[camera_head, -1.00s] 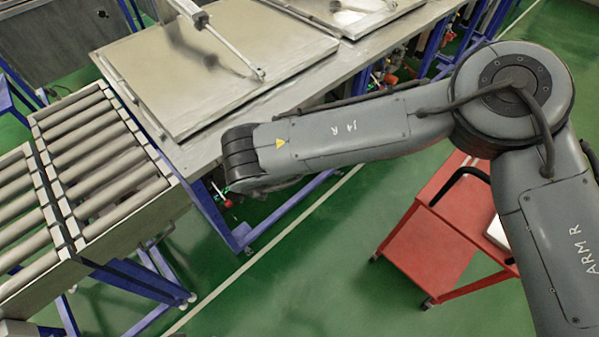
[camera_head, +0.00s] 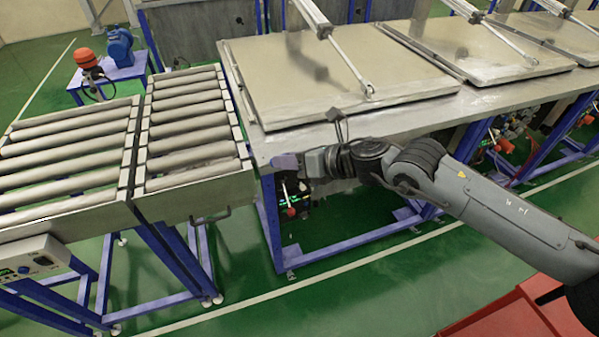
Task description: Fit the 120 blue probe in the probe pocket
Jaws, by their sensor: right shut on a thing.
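My right gripper (camera_head: 287,167) is at the front left corner of the steel bench. It is shut on a small blue-violet piece (camera_head: 284,161), which I take to be the blue probe. The piece is small in the picture and partly hidden by the gripper, so its "120" marking cannot be read. I cannot make out a probe pocket in this view. My left gripper is not in view.
The steel bench (camera_head: 270,149) carries flat metal lids (camera_head: 290,80) with cylinder rods above. A roller conveyor (camera_head: 192,125) stands left of my gripper. A control box (camera_head: 40,262) is at lower left and a red cart (camera_head: 500,320) at lower right. Green floor is open in front.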

